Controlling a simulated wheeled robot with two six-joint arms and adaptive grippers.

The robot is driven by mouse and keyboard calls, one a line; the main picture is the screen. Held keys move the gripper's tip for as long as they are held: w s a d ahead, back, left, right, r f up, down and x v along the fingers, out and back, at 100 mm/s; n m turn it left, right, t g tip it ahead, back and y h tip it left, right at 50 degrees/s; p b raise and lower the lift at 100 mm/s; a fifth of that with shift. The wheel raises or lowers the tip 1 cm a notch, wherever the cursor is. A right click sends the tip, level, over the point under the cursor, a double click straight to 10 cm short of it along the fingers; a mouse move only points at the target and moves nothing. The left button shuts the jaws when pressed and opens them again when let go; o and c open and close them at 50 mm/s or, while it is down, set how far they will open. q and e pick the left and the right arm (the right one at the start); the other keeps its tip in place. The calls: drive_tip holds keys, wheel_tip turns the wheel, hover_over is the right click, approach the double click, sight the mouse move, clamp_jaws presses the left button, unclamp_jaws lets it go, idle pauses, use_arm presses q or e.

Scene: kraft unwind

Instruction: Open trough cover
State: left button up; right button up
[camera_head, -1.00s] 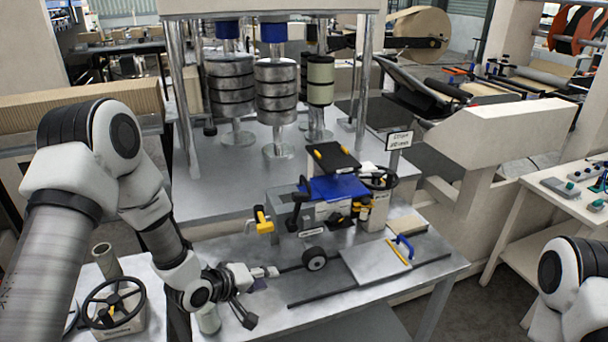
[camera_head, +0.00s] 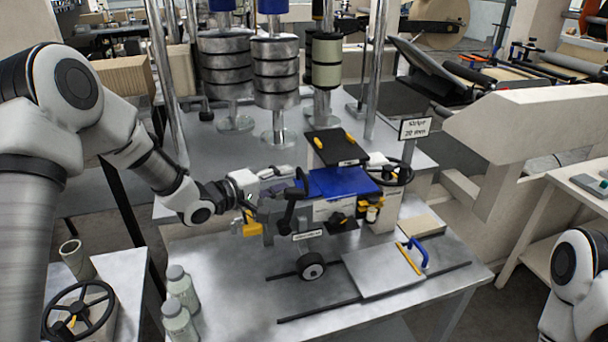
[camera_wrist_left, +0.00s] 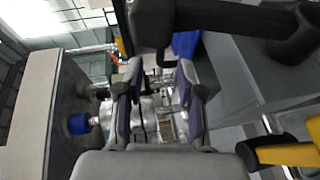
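A small machine sits on the metal table, with a blue panel (camera_head: 340,184) on top and a tilted black plate (camera_head: 336,146) with two yellow grips behind it. I cannot tell for sure which part is the trough cover. A flat grey plate (camera_head: 383,271) with a blue handle (camera_head: 416,252) lies at the right. My left gripper (camera_head: 284,180) is at the machine's left end, just left of the blue panel and close to a black lever (camera_head: 291,204). In the left wrist view its fingers (camera_wrist_left: 160,105) are apart with nothing held between them. My right gripper is out of view.
A yellow part (camera_head: 252,229) juts out below my left gripper. A black roller (camera_head: 311,266) and dark rails (camera_head: 318,308) lie in front. Two bottles (camera_head: 178,300) and a handwheel (camera_head: 80,310) stand at the left. Weighted columns (camera_head: 275,70) rise behind.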

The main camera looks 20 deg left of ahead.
sight(302, 173)
use_arm(q)
drive_tip(key=p+x, duration=0.1)
drive_tip(key=x, duration=0.5)
drive_tip(key=shift+w+d+f, duration=0.15)
drive_tip(key=shift+w+d, duration=0.1)
drive_tip(key=shift+w, duration=0.05)
drive_tip(key=shift+s+a, duration=0.1)
drive_tip(key=shift+s, duration=0.1)
